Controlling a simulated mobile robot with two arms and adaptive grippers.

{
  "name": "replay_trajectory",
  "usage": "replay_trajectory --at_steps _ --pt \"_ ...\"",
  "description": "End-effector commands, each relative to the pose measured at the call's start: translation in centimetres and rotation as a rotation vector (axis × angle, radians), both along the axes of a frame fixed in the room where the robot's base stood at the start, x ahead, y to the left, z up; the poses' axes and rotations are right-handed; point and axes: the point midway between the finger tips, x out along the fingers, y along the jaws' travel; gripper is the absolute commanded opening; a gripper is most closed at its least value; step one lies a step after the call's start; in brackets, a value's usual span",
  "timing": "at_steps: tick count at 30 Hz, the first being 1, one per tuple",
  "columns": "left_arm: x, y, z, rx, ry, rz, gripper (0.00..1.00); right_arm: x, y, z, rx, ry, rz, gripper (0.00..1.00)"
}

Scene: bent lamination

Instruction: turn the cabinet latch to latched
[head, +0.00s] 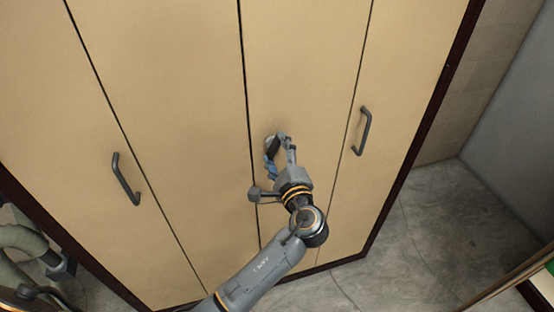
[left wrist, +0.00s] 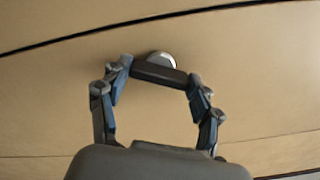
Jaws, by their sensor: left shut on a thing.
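The cabinet latch is a dark bar on a round pale metal base, mounted on a tan cabinet door (head: 305,60) just right of a dark seam. The latch bar (left wrist: 160,74) shows in the left wrist view in front of its round base (left wrist: 162,58); it also shows in the head view (head: 272,148), partly hidden by fingers. The bar lies at a slant to the door seam. My left gripper (head: 278,150) is shut on the latch bar, one fingertip at each end in the left wrist view (left wrist: 160,76).
Two dark bar handles stick out from the doors, one on the left (head: 126,179) and one on the right (head: 363,131). Grey floor (head: 440,240) is open at the lower right. A dark-edged piece (head: 540,290) stands at the bottom right corner.

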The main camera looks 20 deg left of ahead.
Motion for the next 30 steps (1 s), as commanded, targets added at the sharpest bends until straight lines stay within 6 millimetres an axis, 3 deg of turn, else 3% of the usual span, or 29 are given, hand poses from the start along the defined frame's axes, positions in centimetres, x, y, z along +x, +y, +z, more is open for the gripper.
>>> replay_trajectory --at_steps 1,12,30 --pt "0.0 0.1 -0.5 -0.038 -0.026 0.002 0.32 0.0 0.0 -1.1 0.0 0.0 0.0 0.2" --pt "0.0 0.1 -0.4 -0.276 -0.186 0.002 0.32 0.0 0.1 -4.3 0.001 0.0 -0.001 0.2" --pt "0.0 0.1 0.0 -0.403 -0.271 0.001 0.32 0.0 0.0 -5.7 0.0 0.0 -0.002 0.2"
